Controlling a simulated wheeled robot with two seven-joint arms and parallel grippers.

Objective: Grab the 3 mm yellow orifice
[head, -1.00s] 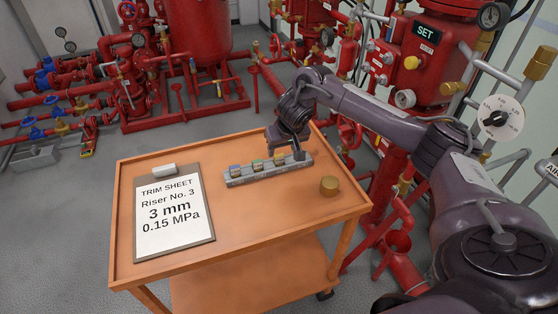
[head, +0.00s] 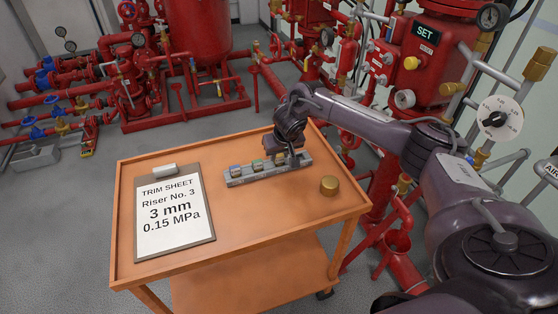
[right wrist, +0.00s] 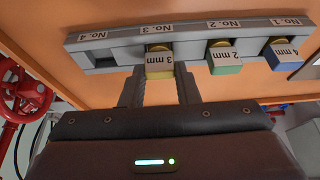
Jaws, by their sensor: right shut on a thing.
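The 3 mm yellow orifice (right wrist: 160,67) sits in the slot marked No. 3 of the grey rack (right wrist: 108,48). In the right wrist view my right gripper (right wrist: 161,84) has one finger on each side of it and is shut on it. In the head view my right gripper (head: 288,153) comes down at the right part of the rack (head: 236,183) and partly hides the yellow orifice. Slot No. 4 is empty. My left gripper is not in view.
The rack stands on an orange cart (head: 250,220). A brass cylinder (head: 329,186) stands right of the rack. A clipboard (head: 172,212) on the left reads Riser No. 3, 3 mm, 0.15 MPa. Red pipework surrounds the cart behind and right.

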